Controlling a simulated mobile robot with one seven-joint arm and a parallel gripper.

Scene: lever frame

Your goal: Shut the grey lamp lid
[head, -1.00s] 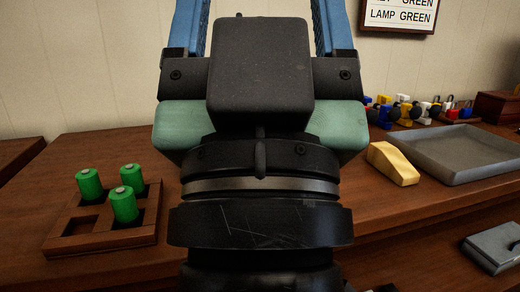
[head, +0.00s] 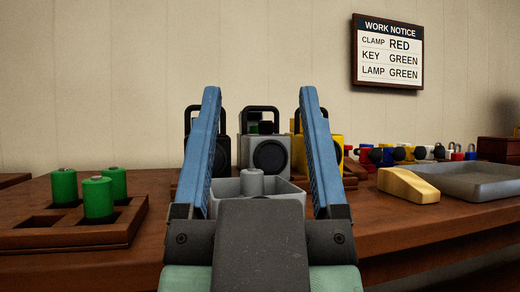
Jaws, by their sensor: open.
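The grey lamp (head: 245,151) stands upright on the table ahead, with a black round front and a black handle. Something green shows through or behind its handle. A grey open box-like part (head: 228,187) with an upright round grey knob (head: 252,183) is in front of the lamp. I cannot tell whether this part is the lid or joins the lamp; its lower side is hidden by my gripper. My gripper (head: 260,94) is open and empty, its blue fingers pointing up in the picture on either side of the grey lamp.
A yellow lamp (head: 337,148) and another lamp with a black handle (head: 191,115) are partly behind my fingers. A wooden rack (head: 70,239) with green cylinders is at left. A yellow wedge (head: 407,186), a grey tray (head: 480,190) and several coloured padlocks are at right. A notice (head: 388,52) hangs above.

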